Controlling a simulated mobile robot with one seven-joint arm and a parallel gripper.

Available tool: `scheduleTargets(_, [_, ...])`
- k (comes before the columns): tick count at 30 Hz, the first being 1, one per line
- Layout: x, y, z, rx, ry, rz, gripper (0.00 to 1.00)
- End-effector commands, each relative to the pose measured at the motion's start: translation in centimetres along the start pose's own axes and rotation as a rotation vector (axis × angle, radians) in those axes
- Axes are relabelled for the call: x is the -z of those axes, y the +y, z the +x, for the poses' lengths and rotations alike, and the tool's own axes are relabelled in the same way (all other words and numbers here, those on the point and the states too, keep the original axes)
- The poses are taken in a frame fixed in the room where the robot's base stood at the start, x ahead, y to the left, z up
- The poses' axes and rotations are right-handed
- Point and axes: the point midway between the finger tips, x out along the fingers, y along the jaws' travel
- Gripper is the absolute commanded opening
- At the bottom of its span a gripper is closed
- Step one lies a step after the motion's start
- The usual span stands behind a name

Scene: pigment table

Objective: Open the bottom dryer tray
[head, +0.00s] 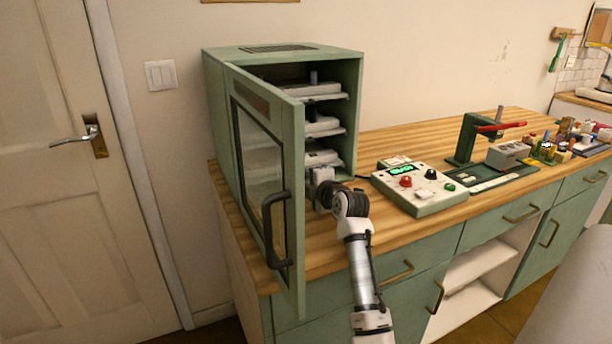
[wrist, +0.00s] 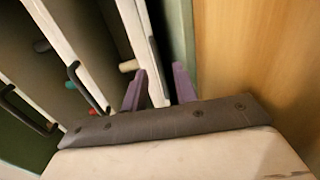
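The green dryer (head: 285,52) stands on the counter with its door (head: 262,150) swung open. Several trays show inside it, stacked one above another. The bottom tray (head: 322,158) is the lowest, level in its slot and apparently pushed in. In the wrist view its pale front edge (wrist: 141,45) runs down toward my fingers. My gripper (head: 322,190) is low at the dryer's opening, in front of the bottom tray. Its purple fingers (wrist: 159,88) are apart, near that tray's front. The bottom tray's handle is mostly hidden, and I cannot tell whether the fingers touch it.
The open door with its black handle (head: 270,225) stands left of my arm. A control box (head: 420,187) with knobs is right of the dryer. A green press (head: 480,150) and several small jars (head: 570,140) stand farther right. Bare counter (head: 390,235) lies in front.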

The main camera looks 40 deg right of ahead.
Motion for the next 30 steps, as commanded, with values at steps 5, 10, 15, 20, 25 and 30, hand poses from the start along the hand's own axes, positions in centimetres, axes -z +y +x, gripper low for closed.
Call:
scheduleTargets(5, [0.0, 0.1, 1.7, 0.001, 0.0, 0.001, 0.29])
scheduleTargets(10, [0.0, 0.1, 2.2, -0.001, 0.0, 0.0, 0.29])
scheduleTargets(15, [0.0, 0.0, 2.2, -0.001, 0.0, 0.0, 0.29])
scheduleTargets(20, [0.0, 0.0, 2.2, -0.001, 0.0, 0.0, 0.13])
scheduleTargets(25, [0.0, 0.0, 2.2, -0.001, 0.0, 0.001, 0.0])
scheduleTargets(30, [0.0, 0.0, 2.2, -0.001, 0.0, 0.001, 0.0])
